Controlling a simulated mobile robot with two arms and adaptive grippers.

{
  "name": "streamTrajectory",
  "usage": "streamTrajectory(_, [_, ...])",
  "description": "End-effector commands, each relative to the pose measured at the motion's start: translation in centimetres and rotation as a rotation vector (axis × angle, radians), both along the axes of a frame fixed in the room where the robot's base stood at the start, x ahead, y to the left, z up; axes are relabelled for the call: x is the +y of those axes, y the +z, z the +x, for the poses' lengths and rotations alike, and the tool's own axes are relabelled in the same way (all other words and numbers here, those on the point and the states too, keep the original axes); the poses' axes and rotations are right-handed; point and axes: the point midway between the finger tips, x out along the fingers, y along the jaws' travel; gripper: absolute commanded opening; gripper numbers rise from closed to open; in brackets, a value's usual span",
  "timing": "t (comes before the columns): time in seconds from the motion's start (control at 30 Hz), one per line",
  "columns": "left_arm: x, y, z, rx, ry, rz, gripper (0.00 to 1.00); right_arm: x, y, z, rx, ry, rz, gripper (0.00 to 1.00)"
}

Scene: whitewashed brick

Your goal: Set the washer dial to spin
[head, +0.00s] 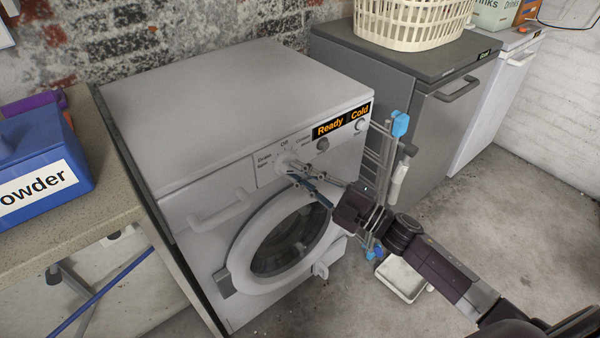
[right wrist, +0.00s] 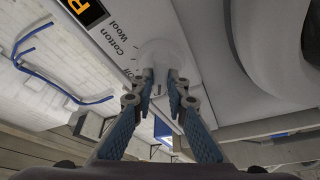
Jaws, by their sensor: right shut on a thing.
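The washer (head: 225,115) is white, with a round glass door (head: 285,240) at the front that looks closed. Its display (head: 341,122) reads "Ready" and "Cold". The white dial (head: 286,160) sits left of the display; labels around it include Off, Cotton, Drain and Spin. My right gripper (head: 291,173) reaches it from the right and is shut on it. In the right wrist view both fingertips (right wrist: 160,82) press on the dial (right wrist: 164,54), near the Off and Cotton labels. I cannot tell which label the dial points to. My left gripper is not in view.
A blue powder box (head: 40,165) stands on a counter (head: 105,215) at the left. A grey appliance (head: 400,80) with a white basket (head: 412,22) stands to the right. A drying rack (head: 387,150) stands by the washer's right front. Floor at the right is clear.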

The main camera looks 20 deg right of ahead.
Motion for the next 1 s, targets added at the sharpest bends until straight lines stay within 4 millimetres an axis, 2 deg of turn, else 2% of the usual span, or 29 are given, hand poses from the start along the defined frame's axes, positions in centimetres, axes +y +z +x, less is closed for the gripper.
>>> streamTrajectory(0.03, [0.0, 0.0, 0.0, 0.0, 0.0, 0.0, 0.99, 0.0, 0.0, 0.0, 0.0, 0.001, 0.001, 0.0])
streamTrajectory(0.07, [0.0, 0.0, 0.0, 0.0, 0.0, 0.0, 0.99, 0.1, 0.0, 0.0, 0.0, 0.001, 0.001, 0.16])
streamTrajectory(0.2, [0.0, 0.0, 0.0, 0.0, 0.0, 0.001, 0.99, 0.0, 0.0, 0.0, 0.0, 0.001, 0.001, 0.31])
streamTrajectory(0.57, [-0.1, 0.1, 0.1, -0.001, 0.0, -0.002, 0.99, -0.3, -0.2, -0.4, 0.002, 0.0, 0.001, 0.31])
streamTrajectory(0.77, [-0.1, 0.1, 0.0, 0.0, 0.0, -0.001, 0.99, -2.2, -0.9, -2.7, 0.005, -0.001, 0.0, 0.31])
streamTrajectory(1.0, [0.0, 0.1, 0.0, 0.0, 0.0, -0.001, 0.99, -5.3, -1.9, -6.4, 0.006, 0.0, 0.0, 0.31])
